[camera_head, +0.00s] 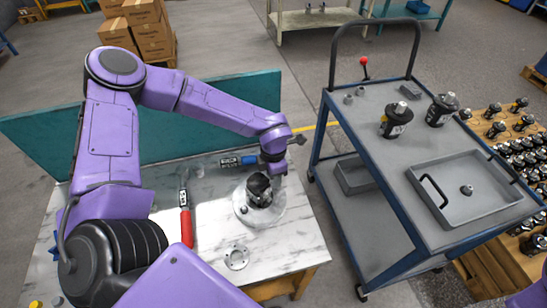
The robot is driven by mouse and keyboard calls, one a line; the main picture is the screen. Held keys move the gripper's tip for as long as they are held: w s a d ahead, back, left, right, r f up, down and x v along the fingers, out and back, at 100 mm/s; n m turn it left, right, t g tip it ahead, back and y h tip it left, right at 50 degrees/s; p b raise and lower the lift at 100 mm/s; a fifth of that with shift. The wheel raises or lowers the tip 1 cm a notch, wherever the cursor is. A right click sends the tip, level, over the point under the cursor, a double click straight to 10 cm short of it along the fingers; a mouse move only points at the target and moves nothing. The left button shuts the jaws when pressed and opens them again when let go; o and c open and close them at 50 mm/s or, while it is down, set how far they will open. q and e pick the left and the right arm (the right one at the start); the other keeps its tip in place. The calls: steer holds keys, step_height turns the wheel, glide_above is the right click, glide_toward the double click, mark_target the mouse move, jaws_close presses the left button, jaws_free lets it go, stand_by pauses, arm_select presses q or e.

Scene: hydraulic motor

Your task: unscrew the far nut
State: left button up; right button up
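A dark hydraulic motor (259,192) stands on a round light base (243,212) on the marble-topped table. The motor's nuts are too small or hidden to make out. My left gripper (274,168) is just above and behind the motor, at the table's far right part. Its fingers are not clear, so I cannot tell whether it is open or shut. A red-handled tool (186,222) lies on the table to the left. My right gripper is not in view.
A flanged ring (237,257) lies near the table's front. A teal panel (205,138) stands along the back. A blue-framed cart (400,155) to the right carries two dark motors (396,120) (441,109) and a grey tray (462,212). A gap separates table and cart.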

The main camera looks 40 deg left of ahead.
arm_select(q)
steer(key=shift+f, duration=0.1)
stand_by(0.3)
steer(key=shift+a, duration=0.1)
jaws_close()
steer(key=n, duration=0.2)
steer(key=shift+w+f+n+b, duration=0.1)
steer(key=shift+f+n+b, duration=0.05)
steer(key=shift+n+b, duration=0.45)
steer(key=shift+n, duration=0.6)
steer(key=shift+r+n, duration=0.2)
steer(key=shift+n, duration=0.6)
